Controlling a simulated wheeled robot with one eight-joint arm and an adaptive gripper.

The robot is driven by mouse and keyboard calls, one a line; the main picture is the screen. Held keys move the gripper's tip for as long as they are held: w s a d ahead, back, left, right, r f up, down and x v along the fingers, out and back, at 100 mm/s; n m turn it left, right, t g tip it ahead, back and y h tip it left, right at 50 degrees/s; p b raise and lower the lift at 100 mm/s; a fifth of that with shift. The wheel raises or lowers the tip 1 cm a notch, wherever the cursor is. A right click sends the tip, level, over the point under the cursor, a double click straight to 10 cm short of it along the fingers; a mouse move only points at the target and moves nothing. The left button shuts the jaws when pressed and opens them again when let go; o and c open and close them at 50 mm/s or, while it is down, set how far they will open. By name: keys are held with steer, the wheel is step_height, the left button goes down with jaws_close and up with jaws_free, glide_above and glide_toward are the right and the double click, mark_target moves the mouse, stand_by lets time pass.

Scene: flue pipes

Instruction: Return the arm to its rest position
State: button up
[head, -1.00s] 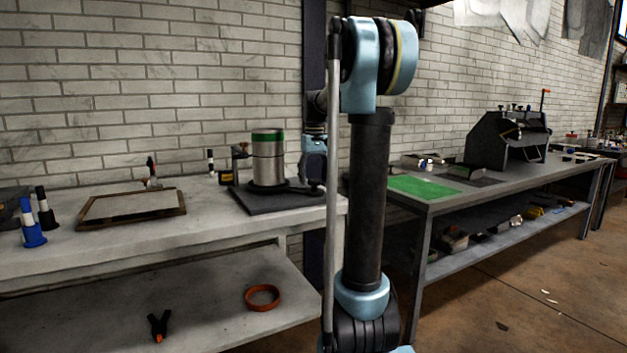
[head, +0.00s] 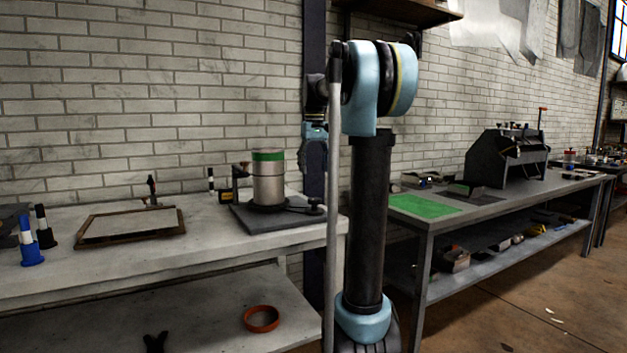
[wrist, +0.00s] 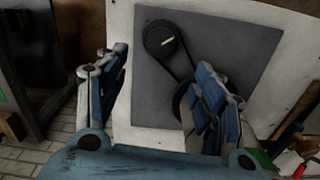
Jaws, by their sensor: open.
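My gripper (head: 313,160) hangs beside the dark post in the head view, partly behind my arm, above the right end of the pale workbench. In the wrist view its two blue-padded fingers (wrist: 163,62) are spread apart with nothing between them. Below them in the wrist view lies a dark grey plate (wrist: 152,88) with a round black knob (wrist: 160,39) and a belt. In the head view a steel cylinder with a green band (head: 268,180) stands upright on this plate, left of my gripper and apart from it.
A wood-framed board (head: 130,226), blue (head: 30,250) and black holders and a small clamp stand on the pale bench (head: 60,280). A second bench with a green mat (head: 425,206) and a dark machine (head: 508,158) stands right.

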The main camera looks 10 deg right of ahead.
steer(key=shift+r, duration=0.45)
steer(key=s+f+m+t, duration=0.2)
steer(key=s+f, duration=3.2)
steer(key=s, duration=0.1)
steer(key=shift+f, duration=0.15)
steer(key=shift+s, duration=0.1)
steer(key=shift+w+f, duration=0.2)
steer(key=shift+w, duration=0.25)
